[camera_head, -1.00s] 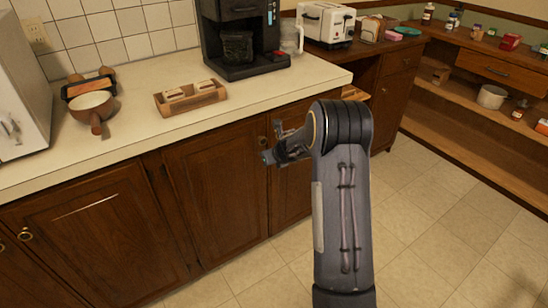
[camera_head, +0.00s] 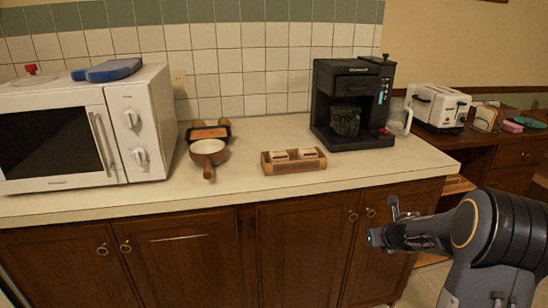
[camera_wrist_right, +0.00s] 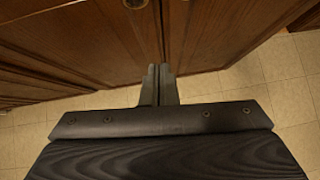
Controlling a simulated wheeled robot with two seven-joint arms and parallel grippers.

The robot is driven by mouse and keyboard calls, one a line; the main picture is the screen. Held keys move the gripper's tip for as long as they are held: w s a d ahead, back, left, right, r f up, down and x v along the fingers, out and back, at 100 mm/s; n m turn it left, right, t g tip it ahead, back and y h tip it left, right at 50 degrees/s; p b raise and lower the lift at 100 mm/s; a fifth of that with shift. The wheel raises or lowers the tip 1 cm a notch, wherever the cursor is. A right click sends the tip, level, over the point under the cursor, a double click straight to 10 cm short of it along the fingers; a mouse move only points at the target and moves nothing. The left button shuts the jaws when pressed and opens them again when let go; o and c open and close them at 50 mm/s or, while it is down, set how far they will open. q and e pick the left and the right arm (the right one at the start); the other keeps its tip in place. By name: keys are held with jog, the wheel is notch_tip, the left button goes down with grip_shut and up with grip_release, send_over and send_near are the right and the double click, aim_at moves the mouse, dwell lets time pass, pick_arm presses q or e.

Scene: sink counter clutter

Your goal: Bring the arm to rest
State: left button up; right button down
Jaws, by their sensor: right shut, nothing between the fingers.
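My right arm comes in from the lower right in the head view, bent, with its elbow joint near the right edge. My right gripper (camera_head: 374,238) is in front of the lower cabinet doors, below the counter edge. In the right wrist view its fingers (camera_wrist_right: 159,72) are together, with nothing between them. They point toward the gap between two wooden doors and the tiled floor. My left gripper and arm are not in view.
The counter (camera_head: 240,184) holds a microwave (camera_head: 85,130), a brown pan (camera_head: 208,152), a wooden tray (camera_head: 294,166) and a black coffee maker (camera_head: 350,105). A toaster (camera_head: 438,107) stands on the right. Wooden cabinets (camera_head: 190,262) are below. Tiled floor (camera_wrist_right: 245,85) is open beside them.

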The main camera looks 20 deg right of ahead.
jog(key=s+a+r+m+h+p, duration=0.1)
jog(key=s+r+m+p, duration=0.25)
jog(key=r+m, duration=0.45)
jog(key=s+a+r+m+h+p, duration=0.1)
jog(key=s+r+m+h+p, duration=0.1)
jog(key=s+r+m, duration=0.5)
jog(key=s+a+r+m+g+y+p, duration=0.1)
jog(key=s+a+r+m+y+p, duration=0.1)
jog(key=s+a+m, duration=0.8)
jog(key=s+a+r+m+g+y+p, duration=0.2)
jog(key=s+a+m+y, duration=0.4)
jog(key=s+a+m, duration=0.4)
jog(key=a+r+m+p, duration=0.1)
jog(key=a+p, duration=0.1)
jog(key=a, duration=0.1)
jog(key=shift+a+r, duration=0.15)
jog(key=shift+a, duration=0.05)
